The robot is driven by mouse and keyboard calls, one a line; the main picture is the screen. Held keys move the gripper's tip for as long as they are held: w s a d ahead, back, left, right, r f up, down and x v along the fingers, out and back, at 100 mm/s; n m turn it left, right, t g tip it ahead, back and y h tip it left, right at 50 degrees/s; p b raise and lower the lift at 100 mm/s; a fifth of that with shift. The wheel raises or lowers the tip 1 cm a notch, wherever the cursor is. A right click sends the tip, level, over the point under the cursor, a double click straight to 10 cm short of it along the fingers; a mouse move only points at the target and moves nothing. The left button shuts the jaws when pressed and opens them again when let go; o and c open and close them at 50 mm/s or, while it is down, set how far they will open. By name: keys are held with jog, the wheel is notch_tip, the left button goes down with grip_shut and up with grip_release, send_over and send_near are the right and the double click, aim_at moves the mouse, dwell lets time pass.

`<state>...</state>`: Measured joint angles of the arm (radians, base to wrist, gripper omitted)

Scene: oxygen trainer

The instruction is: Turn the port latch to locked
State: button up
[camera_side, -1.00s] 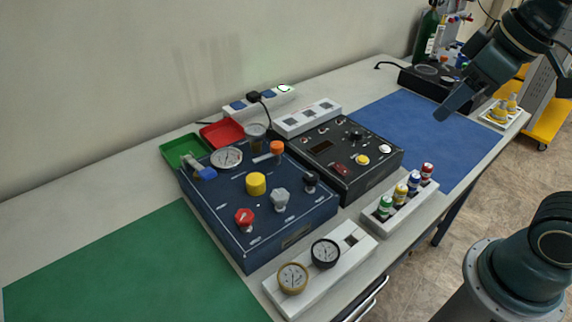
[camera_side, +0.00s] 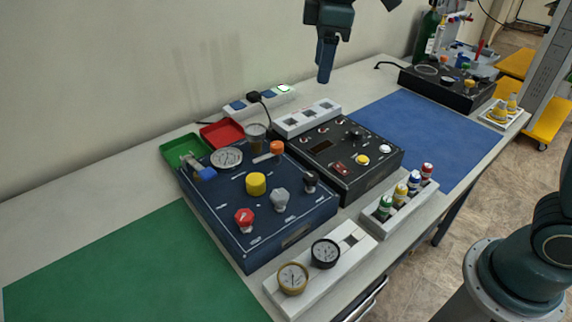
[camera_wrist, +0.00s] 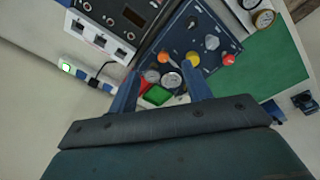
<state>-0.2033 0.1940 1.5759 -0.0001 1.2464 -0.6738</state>
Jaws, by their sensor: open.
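The blue panel box (camera_side: 240,222) stands mid-bench with a yellow knob (camera_side: 256,184), a red knob (camera_side: 244,217), a grey knob (camera_side: 279,198), a black knob (camera_side: 311,179) and an orange knob (camera_side: 277,147). A metal fitting with a blue end (camera_side: 207,173) sits at its left corner. I cannot tell which part is the port latch or how it is turned. My gripper (camera_side: 325,78) hangs above the bench behind the black panel, clear of everything. In the wrist view my gripper (camera_wrist: 160,92) is open and empty, with the blue box (camera_wrist: 205,30) beyond its fingers.
A black panel box (camera_side: 345,165) stands right of the blue one. Green (camera_side: 182,150) and red (camera_side: 222,133) trays and a white power strip (camera_side: 258,102) lie behind. A bottle rack (camera_side: 400,209) and gauge stand (camera_side: 318,275) are in front. The green mat (camera_side: 130,265) is clear.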

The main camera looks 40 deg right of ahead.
aim_at(277, 144)
jog(key=w+a+f+n+g, duration=0.1)
jog(key=w+a+f+n, duration=0.2)
jog(key=w+a+f, duration=0.2)
jog(key=shift+w+f+n, duration=0.2)
jog(key=shift+w+n, duration=0.1)
jog(key=shift+w, duration=0.8)
jog(key=shift+a+f, duration=0.1)
jog(key=shift+f, duration=0.05)
notch_tip(277, 144, down, 14)
jog(key=shift+r, duration=0.25)
jog(key=c, duration=1)
